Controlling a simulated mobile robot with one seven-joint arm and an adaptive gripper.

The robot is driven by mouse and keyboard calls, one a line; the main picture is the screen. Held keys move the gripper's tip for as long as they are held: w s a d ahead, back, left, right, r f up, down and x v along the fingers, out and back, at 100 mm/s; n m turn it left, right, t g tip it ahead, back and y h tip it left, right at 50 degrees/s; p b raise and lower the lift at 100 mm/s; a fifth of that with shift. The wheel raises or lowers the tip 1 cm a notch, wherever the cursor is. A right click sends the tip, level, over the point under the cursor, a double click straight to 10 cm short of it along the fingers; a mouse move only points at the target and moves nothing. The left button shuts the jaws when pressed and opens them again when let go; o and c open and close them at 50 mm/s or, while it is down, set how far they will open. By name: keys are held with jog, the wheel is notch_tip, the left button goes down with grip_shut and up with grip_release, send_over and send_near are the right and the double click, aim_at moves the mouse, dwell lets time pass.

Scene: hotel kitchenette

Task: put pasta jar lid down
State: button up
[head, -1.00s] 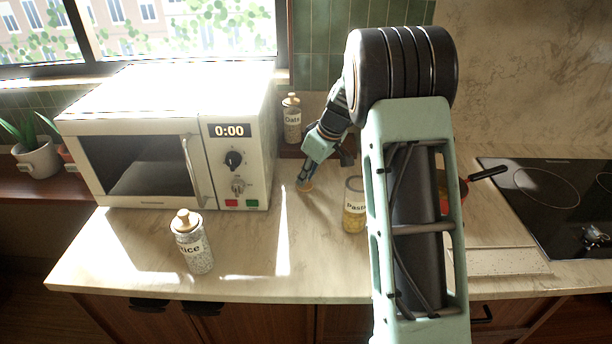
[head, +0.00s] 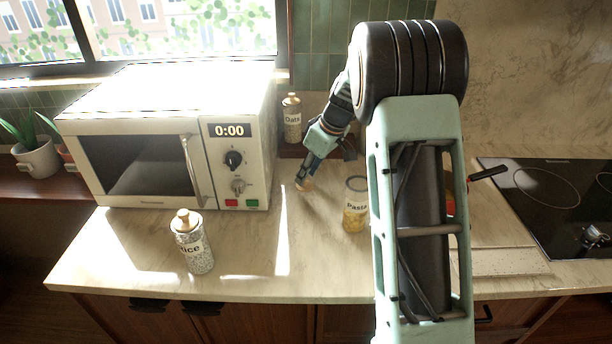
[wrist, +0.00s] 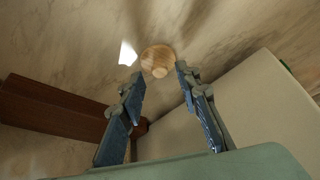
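The pasta jar lid (head: 306,185), a round wooden disc with a knob, lies on the counter right of the microwave. In the wrist view the lid (wrist: 158,57) lies knob side toward me, just beyond my fingertips. My gripper (wrist: 159,76) is open, with a finger on either side of the knob's line and no visible contact. In the head view my gripper (head: 302,178) points down, close above the lid. The pasta jar (head: 355,216) stands upright and open to the right, beside my arm.
The microwave (head: 150,150) stands left of my gripper. The rice jar (head: 193,245) is at the front left, and the oats jar (head: 292,120) is behind. A red pan (head: 487,173) and the hob (head: 560,205) are at the right. The front middle counter is clear.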

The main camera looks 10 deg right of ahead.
jog(key=v, duration=1)
jog(key=shift+r, duration=0.2)
jog(key=shift+s+d, duration=0.1)
jog(key=shift+s, duration=0.05)
